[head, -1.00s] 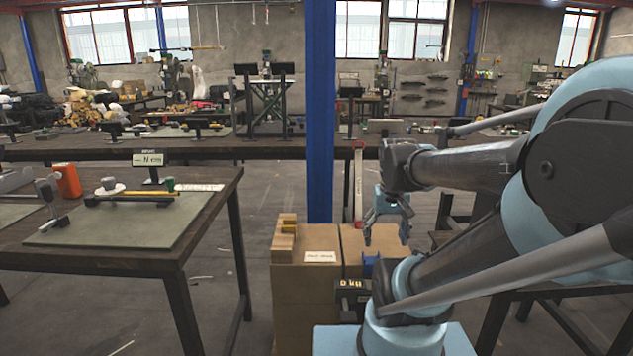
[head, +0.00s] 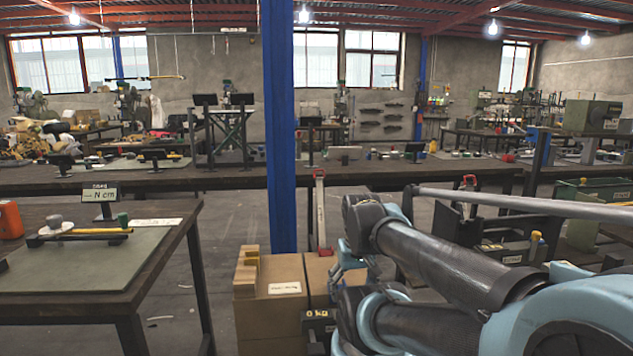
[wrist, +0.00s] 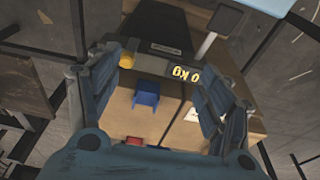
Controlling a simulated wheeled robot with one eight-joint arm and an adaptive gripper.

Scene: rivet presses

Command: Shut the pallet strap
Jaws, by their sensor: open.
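A long pale bar with red ends (head: 319,212), which looks like the pallet strap, stands upright at the far side of the cardboard boxes (head: 270,303). A red piece (wrist: 134,142) at the boxes' edge in the wrist view may be its lower end. A blue block (wrist: 147,92) sits on the boxes. My gripper (wrist: 160,78) is open and empty above the boxes, with its fingers spread either side of the blue block in that view. In the head view my gripper is partly hidden behind my arm, just right of the strap's lower end.
A scale display reading 0 kg (head: 319,317) is at the boxes' near side. Wooden blocks (head: 247,270) stand on the left box. A blue post (head: 280,130) rises behind. A workbench (head: 165,262) stands left; a long bench (head: 200,181) runs behind.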

